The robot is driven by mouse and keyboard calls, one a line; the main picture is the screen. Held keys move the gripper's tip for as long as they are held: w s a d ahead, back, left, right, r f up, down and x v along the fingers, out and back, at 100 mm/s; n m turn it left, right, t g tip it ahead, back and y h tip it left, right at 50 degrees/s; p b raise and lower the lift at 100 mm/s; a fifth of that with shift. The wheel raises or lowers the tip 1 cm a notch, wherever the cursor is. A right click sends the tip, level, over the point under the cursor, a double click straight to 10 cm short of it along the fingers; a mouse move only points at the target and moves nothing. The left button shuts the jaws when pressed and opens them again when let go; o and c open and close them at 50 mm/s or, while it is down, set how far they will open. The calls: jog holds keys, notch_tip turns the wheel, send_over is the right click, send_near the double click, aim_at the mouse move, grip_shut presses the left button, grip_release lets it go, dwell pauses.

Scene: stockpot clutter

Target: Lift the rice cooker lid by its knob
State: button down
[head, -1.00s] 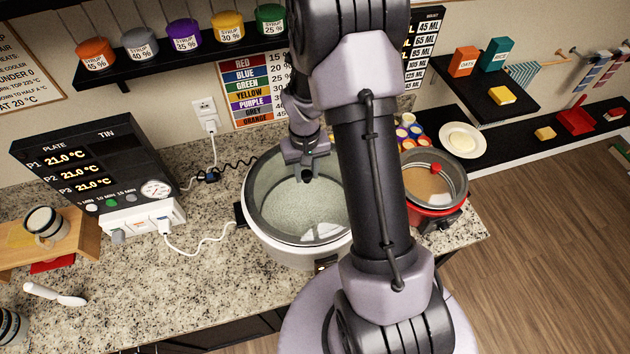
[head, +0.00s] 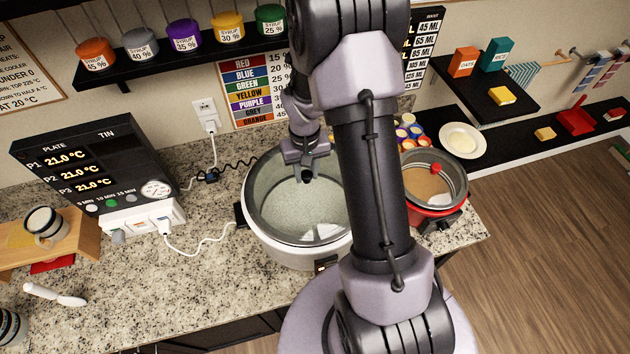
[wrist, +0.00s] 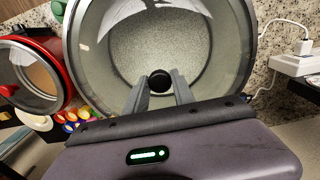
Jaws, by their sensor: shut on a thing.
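The rice cooker (head: 285,252) is a large white pot on the granite counter, partly behind my arm in the head view. Its round glass lid (head: 290,212) has a grey rim and bright reflections, and it also shows in the wrist view (wrist: 195,45). The lid's black knob (wrist: 160,80) stands at its middle, between my fingertips. My gripper (wrist: 157,84) is shut on the knob from above; in the head view, my gripper (head: 306,174) hides much of the knob. I cannot tell whether the lid's rim is clear of the pot.
A red cooker (head: 428,213) with a red-knobbed glass lid stands close on the right, partly behind my arm. Several colourful small pots (head: 409,131) stand behind it. A control panel (head: 90,165) and a white power strip (head: 145,218) are on the left.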

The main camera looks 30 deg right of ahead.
dwell(0.4)
jog(key=shift+r+p, duration=2.25)
jog(key=shift+r, duration=1.3)
jog(key=shift+f, duration=0.1)
